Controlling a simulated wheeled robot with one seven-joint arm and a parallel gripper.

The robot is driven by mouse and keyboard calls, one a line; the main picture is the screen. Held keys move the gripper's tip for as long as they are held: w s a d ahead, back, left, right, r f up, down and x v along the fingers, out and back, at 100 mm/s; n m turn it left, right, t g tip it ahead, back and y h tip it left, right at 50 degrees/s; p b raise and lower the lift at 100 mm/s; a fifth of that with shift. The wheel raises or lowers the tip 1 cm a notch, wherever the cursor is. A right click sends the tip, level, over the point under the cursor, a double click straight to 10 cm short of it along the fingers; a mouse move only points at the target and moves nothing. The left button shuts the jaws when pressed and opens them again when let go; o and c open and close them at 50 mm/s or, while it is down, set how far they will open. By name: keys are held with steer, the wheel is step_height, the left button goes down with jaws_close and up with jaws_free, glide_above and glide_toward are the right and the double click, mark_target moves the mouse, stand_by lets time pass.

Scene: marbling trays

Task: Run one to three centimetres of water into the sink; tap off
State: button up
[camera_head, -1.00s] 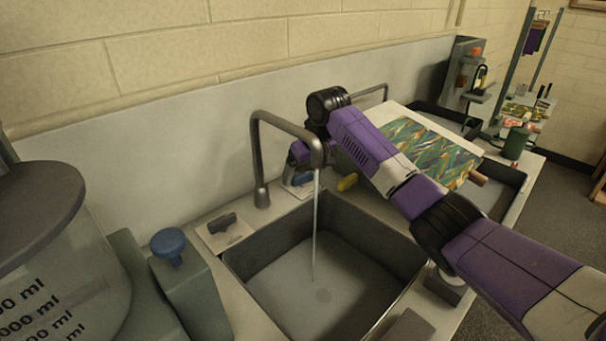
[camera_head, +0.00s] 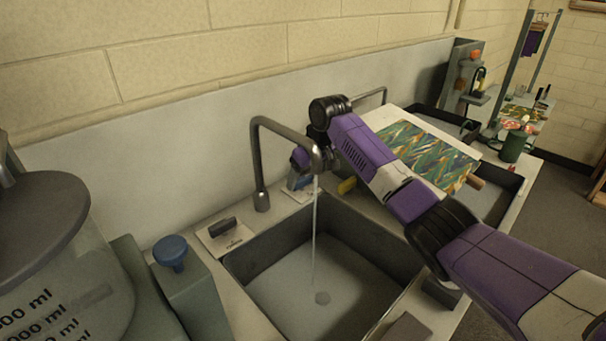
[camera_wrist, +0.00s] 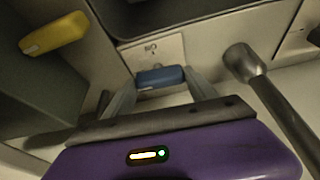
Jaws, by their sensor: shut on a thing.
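The grey sink (camera_head: 262,262) is below the bent metal spout (camera_head: 258,160) in the head view. A thin water stream (camera_head: 314,230) falls from the spout into it. A round dark drain spot shows on the sink floor; the water depth is hard to tell. The blue tap handle (camera_wrist: 160,77) sits on a labelled plate (camera_wrist: 158,50) behind the sink, and part of it shows in the head view (camera_head: 301,183). My gripper (camera_wrist: 160,82) is shut on the blue handle, one finger at each end.
A dark lever (camera_head: 222,227) on a plate is left of the spout, and a yellow handle (camera_head: 347,185) is right of the blue one. A blue-knobbed box (camera_head: 190,290) and a marked vessel (camera_head: 60,280) stand at left. A patterned sheet (camera_head: 425,150) lies beyond my arm.

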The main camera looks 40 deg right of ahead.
steer(key=shift+n, duration=0.4)
steer(key=o, duration=1.4)
steer(key=shift+c, duration=0.2)
steer(key=v, duration=0.7)
steer(key=shift+s+r, duration=0.2)
steer(key=shift+r, duration=0.15)
steer(key=shift+d, duration=0.1)
